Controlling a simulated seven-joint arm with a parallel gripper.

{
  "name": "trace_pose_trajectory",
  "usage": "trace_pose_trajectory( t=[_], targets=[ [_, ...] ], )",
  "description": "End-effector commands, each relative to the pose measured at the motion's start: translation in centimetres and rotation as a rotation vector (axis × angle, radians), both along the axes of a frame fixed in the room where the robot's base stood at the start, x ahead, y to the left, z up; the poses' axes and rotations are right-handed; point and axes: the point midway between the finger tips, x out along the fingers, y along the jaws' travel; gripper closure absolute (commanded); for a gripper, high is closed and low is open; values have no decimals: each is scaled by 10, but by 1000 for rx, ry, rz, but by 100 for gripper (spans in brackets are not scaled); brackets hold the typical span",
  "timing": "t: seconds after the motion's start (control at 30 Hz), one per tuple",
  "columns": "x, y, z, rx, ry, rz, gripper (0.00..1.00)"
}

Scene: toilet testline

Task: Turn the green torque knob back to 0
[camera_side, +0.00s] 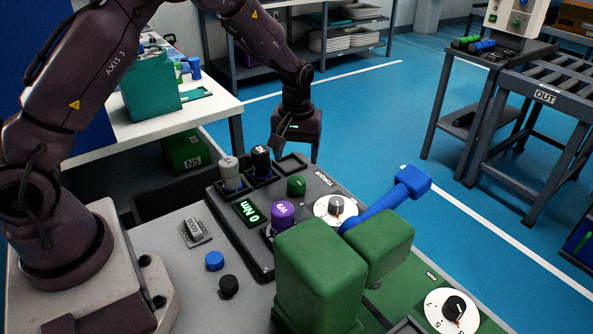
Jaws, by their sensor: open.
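A dark panel (262,247) stands on the grey bench, with a small display (248,212) reading "0 Nm" in green. A short green cylinder (296,184) stands on it. A black knob (455,306) on another white dial sits on a green panel (490,324) at lower right. I cannot tell which is the torque knob. My gripper (294,155) is open, pointing down near the panel's back end, apart from all the knobs. Its fingertips show only partly.
A large green block-shaped body (318,282) with a blue handle (385,202) stands close in front, hiding part of the panel. Grey (230,172), black (261,160) and purple (282,214) capped cylinders stand on the panel. Blue (214,261) and black (228,286) buttons lie left.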

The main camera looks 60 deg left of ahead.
Motion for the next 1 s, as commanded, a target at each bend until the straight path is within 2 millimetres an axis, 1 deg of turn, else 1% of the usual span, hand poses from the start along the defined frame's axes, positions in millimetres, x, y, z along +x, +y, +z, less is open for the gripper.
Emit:
trace_pose_trajectory(
  t=[0.03, 0.1, 0.2, 0.3, 0.47, 0.7, 0.8, 0.83, 0.9, 0.93, 1.0],
  targets=[
    [1, 0, 13, 0, -4, -1, 30],
    [0, 0, 25, 0, -3, -1, 30],
    [0, 0, 39, -1, -2, 0, 30],
    [0, 0, 48, 0, 0, 0, 30],
    [0, 0, 52, 0, 1, 0, 30],
    [0, 0, 52, 0, 1, -2, 30],
    [-1, 0, 52, 1, 3, -36, 30],
    [-4, 1, 50, 3, 13, -59, 30],
    [-20, -2, 42, -4, 56, -122, 30],
    [-27, -5, 45, -9, 63, -152, 30],
    [-41, -10, 58, -19, 58, -216, 30]
  ],
)
